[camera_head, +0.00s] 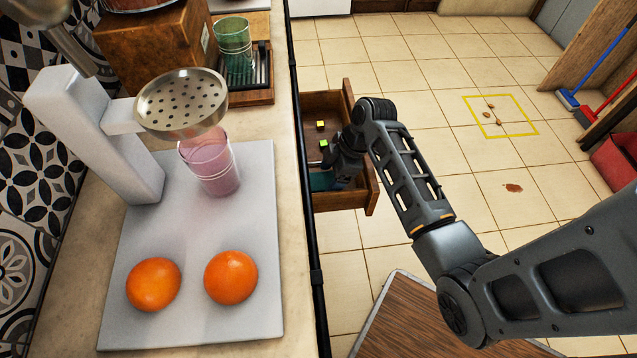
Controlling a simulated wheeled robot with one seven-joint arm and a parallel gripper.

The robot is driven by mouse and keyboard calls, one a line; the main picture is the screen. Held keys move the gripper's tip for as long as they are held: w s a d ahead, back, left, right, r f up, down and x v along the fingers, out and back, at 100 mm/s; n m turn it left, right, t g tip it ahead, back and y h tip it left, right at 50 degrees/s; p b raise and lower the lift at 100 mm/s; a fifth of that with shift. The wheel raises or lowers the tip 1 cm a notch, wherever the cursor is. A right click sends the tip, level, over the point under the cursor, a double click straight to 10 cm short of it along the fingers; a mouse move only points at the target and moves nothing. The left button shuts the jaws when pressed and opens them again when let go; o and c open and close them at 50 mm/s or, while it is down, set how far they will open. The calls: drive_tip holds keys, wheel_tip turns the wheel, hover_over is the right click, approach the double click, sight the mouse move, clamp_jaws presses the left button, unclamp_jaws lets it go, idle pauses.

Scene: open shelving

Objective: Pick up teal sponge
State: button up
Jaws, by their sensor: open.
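The teal sponge (321,181) lies in the open wooden drawer (371,192), near its front-side end. Only part of the sponge shows, as my gripper covers some of it. My gripper (334,165) reaches down into the drawer just above the sponge. Its jaws are open, but the fingertips are small and dark here. I cannot tell whether they touch the sponge or stand around it.
Small yellow (320,125) and green (323,143) cubes lie farther back in the drawer. The counter (290,200) borders the drawer on the left, with a white board (190,240), two oranges (153,285) and a pink glass (212,170). Tiled floor (420,70) is open to the right.

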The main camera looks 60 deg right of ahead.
sight(327, 180)
drive_tip(key=shift+x, duration=1.1)
drive_tip(key=c, duration=0.8)
drive_tip(key=shift+o, duration=0.2)
wheel_tip(327, 180, up, 10)
drive_tip(key=o, duration=0.4)
drive_tip(key=c, duration=0.3)
